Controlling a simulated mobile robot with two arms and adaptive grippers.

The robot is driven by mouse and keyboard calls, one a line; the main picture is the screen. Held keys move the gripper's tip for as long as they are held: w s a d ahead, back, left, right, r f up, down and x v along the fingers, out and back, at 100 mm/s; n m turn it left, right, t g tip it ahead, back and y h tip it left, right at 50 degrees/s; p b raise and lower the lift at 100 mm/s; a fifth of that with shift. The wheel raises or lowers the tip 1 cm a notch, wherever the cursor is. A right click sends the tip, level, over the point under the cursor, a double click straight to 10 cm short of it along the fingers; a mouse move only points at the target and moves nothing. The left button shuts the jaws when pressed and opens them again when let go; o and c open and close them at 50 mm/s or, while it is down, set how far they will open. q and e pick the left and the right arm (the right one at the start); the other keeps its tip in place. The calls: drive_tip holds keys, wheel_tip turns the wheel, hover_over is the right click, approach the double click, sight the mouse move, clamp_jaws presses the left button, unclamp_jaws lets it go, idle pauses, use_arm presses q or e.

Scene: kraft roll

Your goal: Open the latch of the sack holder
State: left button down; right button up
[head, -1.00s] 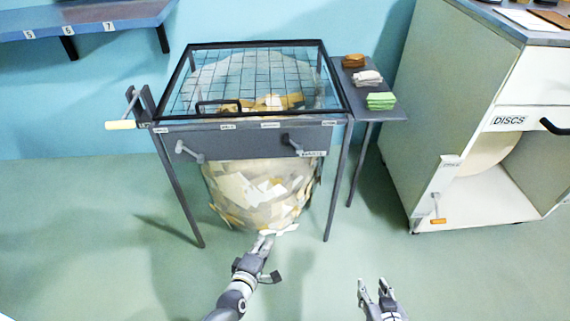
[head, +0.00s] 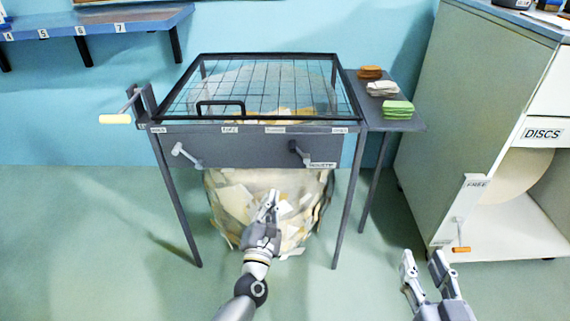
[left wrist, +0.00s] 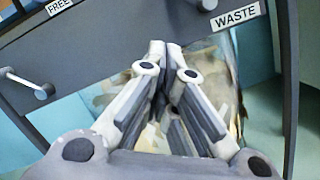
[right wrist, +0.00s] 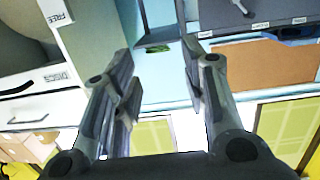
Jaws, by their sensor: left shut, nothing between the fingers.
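The sack holder is a grey table frame with a front panel (head: 240,150) and a pale, scrap-covered sack (head: 235,205) below. A light grey lever (head: 186,154) sits on the panel's left; it also shows in the left wrist view (left wrist: 28,84). A dark handle (head: 300,153) sits on the right by a "WASTE" label (left wrist: 235,15); its end (left wrist: 207,4) is cut off in the left wrist view. Which is the latch I cannot tell. My left gripper (head: 271,203) is shut and empty, in front of the sack below the dark handle. My right gripper (head: 423,268) is open and empty.
A black-framed grid lid (head: 262,54) covers the table top. A side shelf (head: 400,125) holds orange, white and green stacks. A cream-handled crank (head: 115,119) sticks out left. A white cabinet (head: 450,100) labelled "DISCS" stands right. The floor in front is clear.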

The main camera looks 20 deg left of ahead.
sight(279, 159)
use_arm(q)
drive_tip(key=b+x, duration=0.1)
drive_tip(key=x, duration=0.9)
drive_tip(key=shift+w+r, duration=0.1)
drive_tip(key=shift+w, duration=0.05)
use_arm(e)
wheel_tip(279, 159, up, 6)
drive_tip(key=f+t+y, duration=0.1)
drive_tip(key=t, duration=0.2)
use_arm(q)
drive_tip(key=d+r, duration=0.1)
drive_tip(key=r+p, duration=0.1)
drive_tip(key=shift+w+d+r, duration=0.1)
drive_tip(key=shift+d+r, duration=0.15)
drive_tip(key=shift+d, duration=0.1)
drive_tip(key=shift+d+r, duration=0.2)
drive_tip(key=shift+r, duration=0.05)
use_arm(e)
drive_tip(key=shift+f+g+h, duration=0.3)
drive_tip(key=shift+f+g, duration=0.5)
drive_tip(key=shift+f, duration=0.55)
drive_tip(key=shift+f+g+h, duration=0.3)
drive_tip(key=shift+f+g, duration=0.5)
drive_tip(key=shift+f, duration=0.5)
drive_tip(key=shift+f, duration=0.1)
